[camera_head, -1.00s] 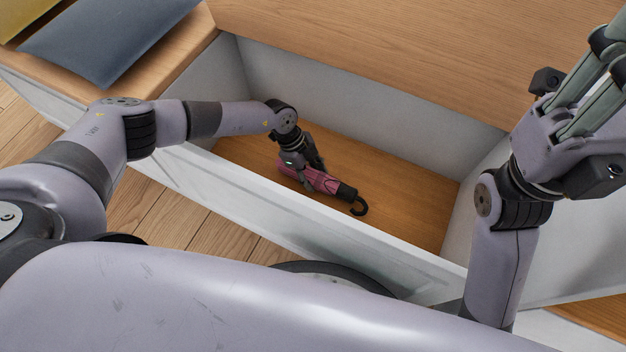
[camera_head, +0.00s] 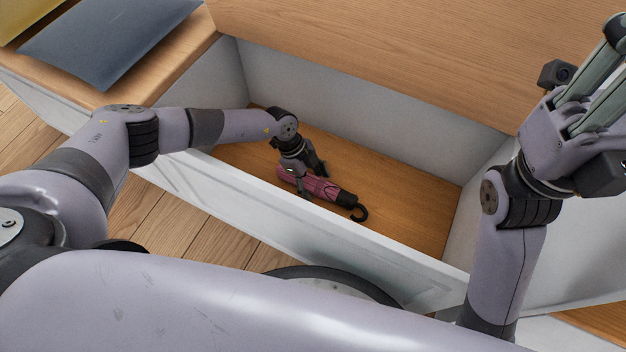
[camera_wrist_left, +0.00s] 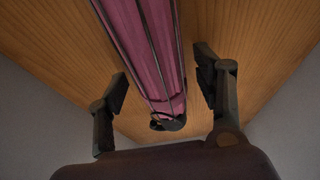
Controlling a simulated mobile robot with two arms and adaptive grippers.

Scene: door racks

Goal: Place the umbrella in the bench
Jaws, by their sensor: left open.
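The folded umbrella (camera_head: 318,187), dark pink with a black hooked handle, lies on the wooden floor of the open bench compartment (camera_head: 400,205). My left gripper (camera_head: 308,182) is down inside the compartment, right over the umbrella. In the left wrist view the pink umbrella (camera_wrist_left: 148,45) runs between the two fingers of the left gripper (camera_wrist_left: 164,90). The fingers are spread, with a gap on each side of it. My right gripper (camera_head: 600,90) is raised at the right, above the bench's end; its fingers run partly out of the picture, and its opening is unclear.
The raised wooden bench lid (camera_head: 390,55) stands behind the compartment. The white front wall (camera_head: 300,215) runs close below my left forearm. A blue-grey cushion (camera_head: 110,40) lies on the wooden top at the left. The compartment's right part is empty.

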